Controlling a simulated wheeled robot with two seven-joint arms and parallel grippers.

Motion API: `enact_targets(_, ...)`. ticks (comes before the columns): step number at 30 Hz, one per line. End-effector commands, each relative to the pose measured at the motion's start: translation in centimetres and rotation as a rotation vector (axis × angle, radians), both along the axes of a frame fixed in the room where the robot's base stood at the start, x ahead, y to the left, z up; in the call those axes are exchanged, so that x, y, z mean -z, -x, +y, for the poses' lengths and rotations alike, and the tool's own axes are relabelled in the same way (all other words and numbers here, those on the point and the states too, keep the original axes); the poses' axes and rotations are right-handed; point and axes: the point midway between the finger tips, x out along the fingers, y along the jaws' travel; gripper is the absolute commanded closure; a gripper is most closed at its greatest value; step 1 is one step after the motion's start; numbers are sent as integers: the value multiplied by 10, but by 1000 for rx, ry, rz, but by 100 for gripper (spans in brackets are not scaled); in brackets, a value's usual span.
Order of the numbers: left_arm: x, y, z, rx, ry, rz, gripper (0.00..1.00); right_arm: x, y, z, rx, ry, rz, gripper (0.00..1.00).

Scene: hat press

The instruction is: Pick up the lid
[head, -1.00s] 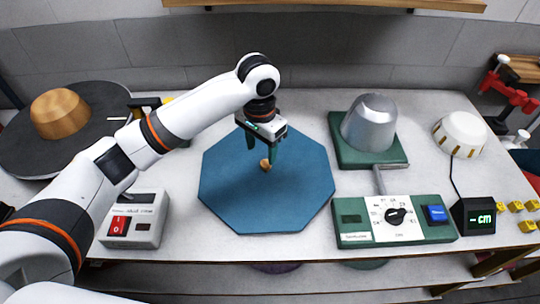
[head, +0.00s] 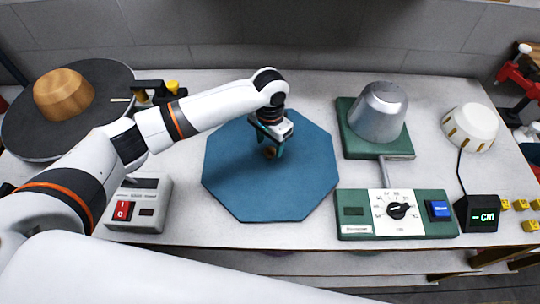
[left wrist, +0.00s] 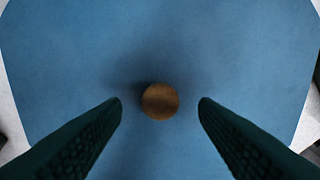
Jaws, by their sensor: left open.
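The lid is a blue octagonal panel (head: 240,190) lying flat on the light table, with a small round wooden knob (head: 270,152) at its middle. In the left wrist view the knob (left wrist: 160,101) sits between the two dark green fingers, with blue lid (left wrist: 160,40) all around it. My left gripper (head: 268,150) is open, pointing down over the knob, one finger on each side. In the left wrist view the fingers (left wrist: 160,108) stand clear of the knob on both sides. My right gripper is not in view.
A dark turntable with a wooden block (head: 64,94) stands at the left, and a switch box (head: 140,204) in front of it. Right of the lid are a metal hat form (head: 378,112), a green dial panel (head: 397,214), a white ribbed dome (head: 470,127) and a cm display (head: 476,214).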

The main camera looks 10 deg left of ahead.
Motion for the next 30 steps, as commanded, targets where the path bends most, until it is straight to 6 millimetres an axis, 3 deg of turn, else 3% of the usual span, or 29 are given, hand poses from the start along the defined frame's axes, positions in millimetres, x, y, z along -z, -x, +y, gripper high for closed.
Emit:
enact_targets(6,23,0,0,0,-2,0,45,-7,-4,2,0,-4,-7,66)
enact_targets(13,25,0,0,1,0,-1,45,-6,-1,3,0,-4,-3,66)
enact_targets(23,25,0,0,0,0,-1,98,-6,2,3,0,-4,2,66)
enact_targets(30,24,0,0,0,0,-2,100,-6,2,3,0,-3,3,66)
